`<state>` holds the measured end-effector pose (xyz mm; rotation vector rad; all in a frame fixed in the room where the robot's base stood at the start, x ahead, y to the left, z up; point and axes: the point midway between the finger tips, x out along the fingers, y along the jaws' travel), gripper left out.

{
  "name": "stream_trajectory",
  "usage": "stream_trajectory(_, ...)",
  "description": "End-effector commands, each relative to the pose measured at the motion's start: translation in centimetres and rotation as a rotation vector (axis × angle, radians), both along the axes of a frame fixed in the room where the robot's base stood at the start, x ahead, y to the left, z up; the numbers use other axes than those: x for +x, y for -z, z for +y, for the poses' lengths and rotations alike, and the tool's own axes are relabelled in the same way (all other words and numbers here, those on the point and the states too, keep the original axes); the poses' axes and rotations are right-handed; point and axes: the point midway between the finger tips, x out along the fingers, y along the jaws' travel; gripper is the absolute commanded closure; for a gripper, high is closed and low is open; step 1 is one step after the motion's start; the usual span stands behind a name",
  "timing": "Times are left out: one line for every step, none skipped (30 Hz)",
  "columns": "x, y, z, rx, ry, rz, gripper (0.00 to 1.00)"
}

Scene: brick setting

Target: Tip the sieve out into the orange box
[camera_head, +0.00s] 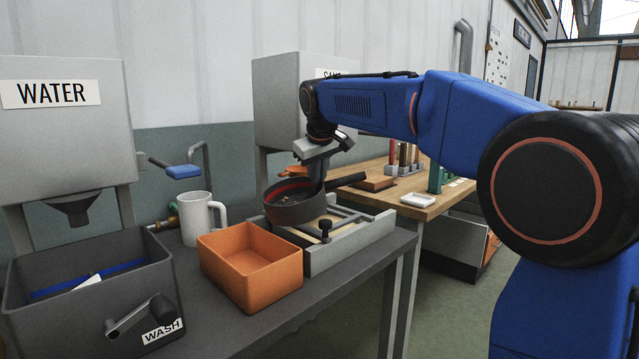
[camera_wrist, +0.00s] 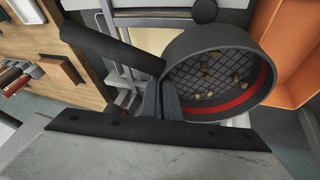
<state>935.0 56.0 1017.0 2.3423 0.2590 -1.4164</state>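The sieve (camera_head: 297,210) is a round dark pan with a red band inside and a black handle pointing right. It looks about level, over the pale frame on the bench; I cannot tell whether it touches it. In the wrist view the sieve (camera_wrist: 222,45) shows a mesh floor with several small tan lumps on it. My gripper (camera_head: 319,185) reaches down to the sieve's rim near the handle. In the wrist view my gripper's fingers (camera_wrist: 162,92) are close together at that rim; their tips are partly hidden. The orange box (camera_head: 250,284) stands left of the sieve, open and apparently empty.
A white mug (camera_head: 199,220) stands behind the orange box. A dark wash bin (camera_head: 60,310) is at the left, below the WATER tank (camera_head: 62,140). The pale frame (camera_head: 345,245) has a black knob. A wooden table (camera_head: 440,203) with a white dish is beyond.

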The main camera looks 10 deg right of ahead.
Motion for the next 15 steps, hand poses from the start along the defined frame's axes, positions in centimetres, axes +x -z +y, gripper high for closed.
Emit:
stream_trajectory(-0.1, -0.12, 0.15, -0.006, -0.002, -0.005, 1.0)
stream_trajectory(-0.14, -0.15, 0.19, -0.01, -0.002, -0.008, 1.0)
stream_trajectory(-0.2, -0.21, 0.27, -0.016, -0.002, -0.012, 1.0)
stream_trajectory(-0.24, -0.25, 0.35, -0.018, -0.002, -0.014, 1.0)
stream_trajectory(-0.28, -0.28, 0.41, -0.022, -0.002, -0.017, 1.0)
stream_trajectory(-0.33, -0.31, 0.48, -0.028, -0.002, -0.02, 1.0)
stream_trajectory(-0.37, -0.35, 0.51, -0.032, -0.001, -0.023, 1.0)
stream_trajectory(-0.4, -0.39, 0.55, -0.036, -0.001, -0.025, 1.0)
stream_trajectory(-0.44, -0.41, 0.62, -0.04, -0.001, -0.029, 1.0)
stream_trajectory(-0.48, -0.45, 0.68, -0.045, -0.001, -0.03, 1.0)
stream_trajectory(-0.52, -0.48, 0.72, -0.049, -0.001, -0.033, 1.0)
stream_trajectory(-0.56, -0.52, 0.79, -0.055, -0.002, -0.037, 1.0)
stream_trajectory(-0.59, -0.55, 0.86, -0.058, -0.001, -0.04, 1.0)
stream_trajectory(-0.63, -0.58, 0.93, -0.062, -0.002, -0.042, 1.0)
stream_trajectory(-0.68, -0.62, 1.02, -0.067, -0.002, -0.045, 1.0)
